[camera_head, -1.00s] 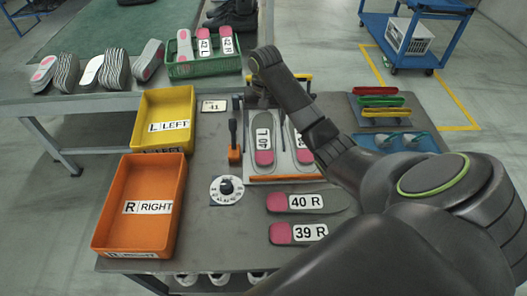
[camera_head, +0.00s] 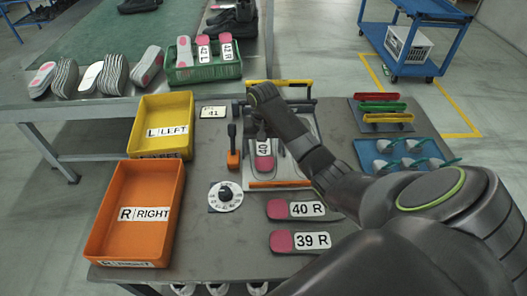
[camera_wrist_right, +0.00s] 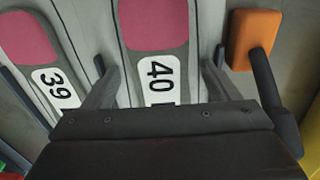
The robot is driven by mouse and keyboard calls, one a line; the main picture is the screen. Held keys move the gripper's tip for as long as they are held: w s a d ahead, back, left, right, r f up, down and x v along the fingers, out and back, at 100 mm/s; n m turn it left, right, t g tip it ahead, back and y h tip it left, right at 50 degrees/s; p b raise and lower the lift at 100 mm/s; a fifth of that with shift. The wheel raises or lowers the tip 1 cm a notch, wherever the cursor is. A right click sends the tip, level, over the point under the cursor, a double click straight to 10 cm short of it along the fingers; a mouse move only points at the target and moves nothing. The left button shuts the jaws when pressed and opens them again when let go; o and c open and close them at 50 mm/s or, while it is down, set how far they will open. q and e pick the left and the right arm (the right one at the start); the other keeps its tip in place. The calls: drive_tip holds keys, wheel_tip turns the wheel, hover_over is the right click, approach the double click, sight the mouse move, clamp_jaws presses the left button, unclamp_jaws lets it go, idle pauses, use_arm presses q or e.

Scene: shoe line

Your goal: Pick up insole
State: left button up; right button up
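An insole with a pink end and a "40" label (camera_head: 264,162) lies in the press-like tray (camera_head: 278,184) at the middle of the table. It also shows in the right wrist view (camera_wrist_right: 158,35). My right gripper (camera_wrist_right: 159,58) is open, one finger on each side of this insole. I cannot tell whether the fingers touch it. In the head view, my right arm covers most of the gripper and the tray's right part. A second pink-ended insole, labelled "39" (camera_wrist_right: 30,40), lies beside it in the wrist view. My left gripper is not in view.
Insoles "40 R" (camera_head: 296,210) and "39 R" (camera_head: 299,241) lie in front of the tray. An orange RIGHT bin (camera_head: 138,245) and a yellow LEFT bin (camera_head: 163,106) stand left. An orange-based lever (camera_head: 233,159) and a dial (camera_head: 225,197) sit close by.

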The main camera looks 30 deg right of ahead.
sight(263, 151)
drive_tip(key=c, duration=1)
drive_tip(key=shift+r, duration=0.15)
drive_tip(key=shift+r+p, duration=2.1)
drive_tip(key=shift+r, duration=2.8)
